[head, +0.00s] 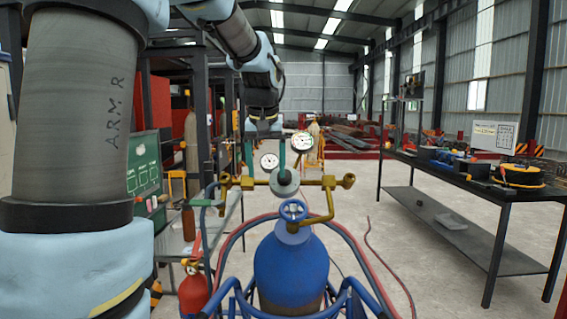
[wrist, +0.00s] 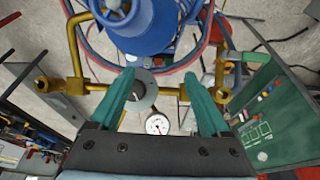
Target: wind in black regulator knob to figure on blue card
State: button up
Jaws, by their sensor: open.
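The black regulator knob (wrist: 140,90) sits on the round grey regulator body (wrist: 150,101) in the wrist view. In the head view the knob (head: 285,177) faces me above the blue cylinder (head: 290,265). My gripper (wrist: 160,74) is open, with its green fingers spread either side of the regulator. The knob lies close to the left finger, not midway between the two. I cannot tell whether that finger touches it. Two white dial gauges, left (head: 269,161) and right (head: 302,143), stand above the regulator; their readings are too small to tell. I cannot make out a blue card.
Brass pipework (head: 328,190) spreads to both sides of the regulator. A blue valve wheel (head: 293,211) tops the cylinder, with red and blue hoses around it. A green board (head: 143,164) stands left; a workbench (head: 455,175) with a white sign (head: 495,136) stands right.

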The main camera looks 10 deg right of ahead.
jog(key=w+d+r, duration=0.1)
jog(key=d+r, duration=0.3)
jog(key=r, duration=0.4)
jog(key=p+x, duration=0.1)
jog(key=x, duration=0.2)
jog(key=p+x, duration=0.1)
jog(key=x, duration=0.3)
jog(key=p+x, duration=0.1)
jog(key=x, duration=0.3)
jog(key=shift+w+d+p, duration=0.25)
jog(key=shift+p, duration=0.05)
jog(key=shift+c, duration=0.3)
grip_shut()
